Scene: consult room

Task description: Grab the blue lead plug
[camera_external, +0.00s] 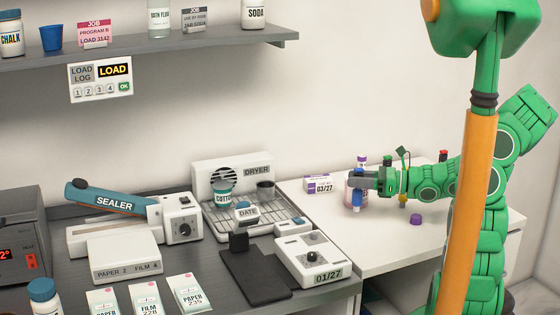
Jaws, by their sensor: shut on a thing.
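My gripper (358,181) is at the end of my green arm, over the white table at the right. It is shut on a small blue piece, which appears to be the blue lead plug (357,199). The plug's lower part shows just below the fingers; its upper part is hidden by them. I cannot tell whether it touches the table. A pinkish bottle with a purple cap (362,161) stands close behind the gripper and is partly covered by it.
A white box marked 03/27 (318,184) stands left of the gripper. A purple plug (415,220) and a yellow piece (403,201) are to its right. A red-topped item (443,156) is partly behind my arm. The white table's front (370,257) is clear.

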